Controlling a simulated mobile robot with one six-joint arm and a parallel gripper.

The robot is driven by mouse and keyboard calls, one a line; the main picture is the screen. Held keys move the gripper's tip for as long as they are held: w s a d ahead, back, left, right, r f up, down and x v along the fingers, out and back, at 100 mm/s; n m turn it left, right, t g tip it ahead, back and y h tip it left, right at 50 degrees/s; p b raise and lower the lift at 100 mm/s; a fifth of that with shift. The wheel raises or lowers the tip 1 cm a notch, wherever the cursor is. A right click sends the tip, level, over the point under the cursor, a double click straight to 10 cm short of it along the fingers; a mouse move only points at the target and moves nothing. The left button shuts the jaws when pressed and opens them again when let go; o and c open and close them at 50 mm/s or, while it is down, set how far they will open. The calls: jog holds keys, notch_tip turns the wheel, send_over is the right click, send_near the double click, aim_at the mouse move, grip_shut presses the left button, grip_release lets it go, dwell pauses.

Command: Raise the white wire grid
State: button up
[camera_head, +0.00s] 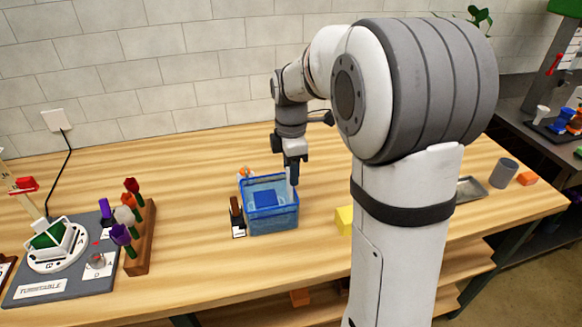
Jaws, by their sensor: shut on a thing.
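My gripper (291,158) points down at the right rear part of the blue basket (272,217). It is shut on a small whitish piece (293,177) that shows at its fingertips. This piece looks like part of the white wire grid, but it is too small to make out single wires. The rest of the grid cannot be told apart. The basket stands on the wooden table, with a darker blue block shape (266,198) visible inside.
A dark upright item (236,213) stands left of the basket, and a yellow block (344,219) lies right. A wooden rack (143,243) of coloured flowers and a turntable (45,262) are at left. A grey cup (503,172) stands right.

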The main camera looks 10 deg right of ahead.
jog(key=shift+c, duration=1.3)
notch_tip(320, 180, up, 8)
jog(key=p, duration=0.5)
jog(key=shift+w, duration=0.1)
jog(key=o, duration=1)
jog(key=shift+r, duration=0.1)
jog(key=shift+c, duration=0.2)
jog(key=o, duration=0.3)
jog(key=shift+o, duration=0.6)
notch_tip(320, 180, up, 8)
jog(key=shift+f+b, duration=0.2)
jog(key=shift+b, duration=0.25)
